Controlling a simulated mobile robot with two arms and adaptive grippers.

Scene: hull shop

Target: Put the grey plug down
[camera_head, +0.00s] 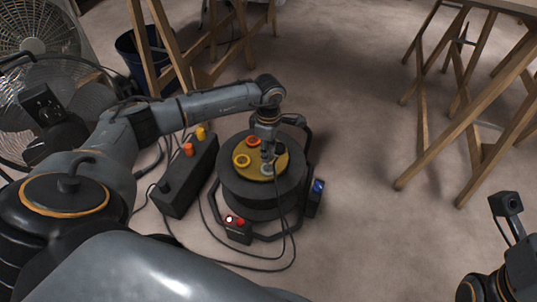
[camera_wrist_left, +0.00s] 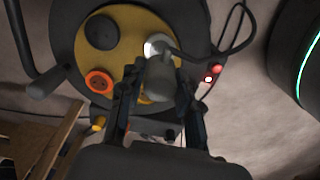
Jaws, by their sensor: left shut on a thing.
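The grey plug (camera_wrist_left: 161,78) is between the fingers of my left gripper (camera_wrist_left: 157,98) in the wrist view, its dark cable bending away to the right. In the head view my left gripper (camera_head: 267,153) points down over the yellow face of a black cable reel (camera_head: 235,190), and the plug is mostly hidden there. A pale round socket shows beside the plug; I cannot tell whether the plug touches it. The reel face also has an orange socket (camera_wrist_left: 99,81) and a black round one (camera_wrist_left: 101,32). My right gripper's fingers are out of view.
A black power strip (camera_head: 180,182) with orange and yellow plugs lies left of the reel. A small box (camera_head: 237,230) with a red button is in front, among loose cables. A fan (camera_head: 35,35), blue bucket (camera_head: 135,55) and wooden trestles (camera_head: 490,105) stand around.

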